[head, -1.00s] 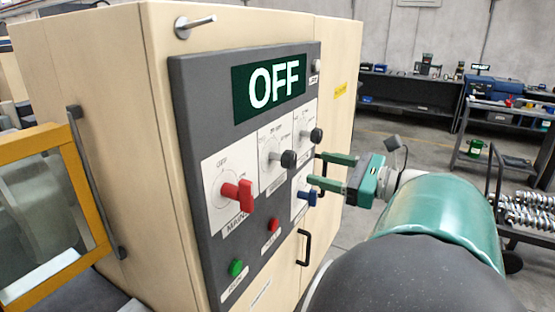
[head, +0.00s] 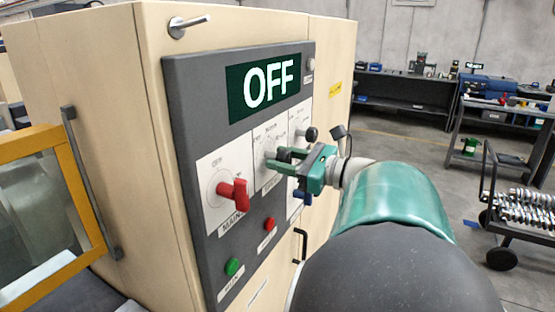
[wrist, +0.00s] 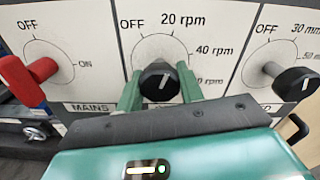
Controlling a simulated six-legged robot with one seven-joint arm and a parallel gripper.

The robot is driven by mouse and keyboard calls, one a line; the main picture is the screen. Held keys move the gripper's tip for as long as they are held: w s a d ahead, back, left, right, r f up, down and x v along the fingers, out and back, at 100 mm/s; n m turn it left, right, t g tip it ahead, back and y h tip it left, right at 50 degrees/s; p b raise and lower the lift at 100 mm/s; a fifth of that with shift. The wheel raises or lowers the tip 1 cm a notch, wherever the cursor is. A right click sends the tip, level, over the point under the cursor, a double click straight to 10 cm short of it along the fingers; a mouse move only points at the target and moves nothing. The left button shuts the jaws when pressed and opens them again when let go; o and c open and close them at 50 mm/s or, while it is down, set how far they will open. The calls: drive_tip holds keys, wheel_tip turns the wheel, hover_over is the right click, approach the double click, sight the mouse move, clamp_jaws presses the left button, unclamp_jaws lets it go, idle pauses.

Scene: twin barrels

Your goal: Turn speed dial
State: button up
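The speed dial is the middle dial in the wrist view, a black knob (wrist: 158,82) with a white line pointing nearly straight up. Its white plate is marked OFF, 20 rpm and 40 rpm, and a lower right mark is partly covered. My gripper (wrist: 160,92) is open, with one green finger on each side of the knob. Whether the fingers touch the knob, I cannot tell. In the head view my gripper (head: 276,161) is in front of the dial's plate (head: 268,135) and hides the knob. The panel display (head: 268,88) reads OFF.
The red MAINS knob (head: 236,192) is left of the speed dial. Green (head: 233,267) and red (head: 269,224) buttons sit lower on the panel.

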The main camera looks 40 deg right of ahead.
drive_tip(key=shift+c, duration=1.3)
drive_tip(key=shift+n, duration=0.3)
drive_tip(key=n, duration=0.4)
drive_tip(key=shift+n, duration=2.7)
drive_tip(key=o, duration=1)
